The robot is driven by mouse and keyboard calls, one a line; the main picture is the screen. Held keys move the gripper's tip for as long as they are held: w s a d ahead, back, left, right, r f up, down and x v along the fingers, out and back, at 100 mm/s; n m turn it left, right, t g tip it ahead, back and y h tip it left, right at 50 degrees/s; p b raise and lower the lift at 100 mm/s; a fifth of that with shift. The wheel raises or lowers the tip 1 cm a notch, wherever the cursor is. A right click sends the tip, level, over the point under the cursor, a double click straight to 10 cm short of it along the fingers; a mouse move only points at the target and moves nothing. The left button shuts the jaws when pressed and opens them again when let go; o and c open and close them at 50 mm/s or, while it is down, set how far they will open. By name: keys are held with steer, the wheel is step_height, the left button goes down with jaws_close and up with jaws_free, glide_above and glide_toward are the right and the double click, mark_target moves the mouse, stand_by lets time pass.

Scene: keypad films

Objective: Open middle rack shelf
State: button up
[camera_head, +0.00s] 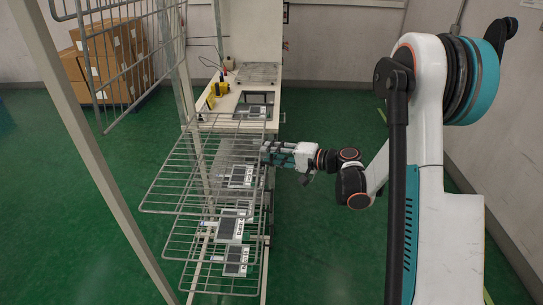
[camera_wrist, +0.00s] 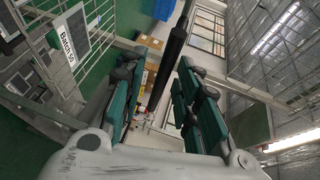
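The wire rack (camera_head: 205,170) stands left of centre in the head view. One wire shelf (camera_head: 165,190) reaches out to the left at mid height, with a grey keypad device (camera_head: 242,176) on it. Further wire shelves (camera_head: 185,248) lie below it. I cannot tell for certain which is the middle one. My gripper (camera_head: 268,152) is at the right side of the rack, close to the mid-height shelf. In the wrist view its teal fingers (camera_wrist: 158,100) are wide apart, with a dark post (camera_wrist: 170,60) showing between them. Contact cannot be seen.
A tilted wire panel (camera_head: 135,55) hangs at the upper left, before cardboard boxes (camera_head: 110,60). A white bench (camera_head: 225,98) with a yellow tool (camera_head: 212,93) stands behind. Several devices (camera_head: 230,228) lie on lower shelves. A "Batch 50" panel (camera_wrist: 68,42) shows at left. Green floor is free at left.

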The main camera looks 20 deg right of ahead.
steer(key=shift+w+a, duration=0.15)
jaws_close()
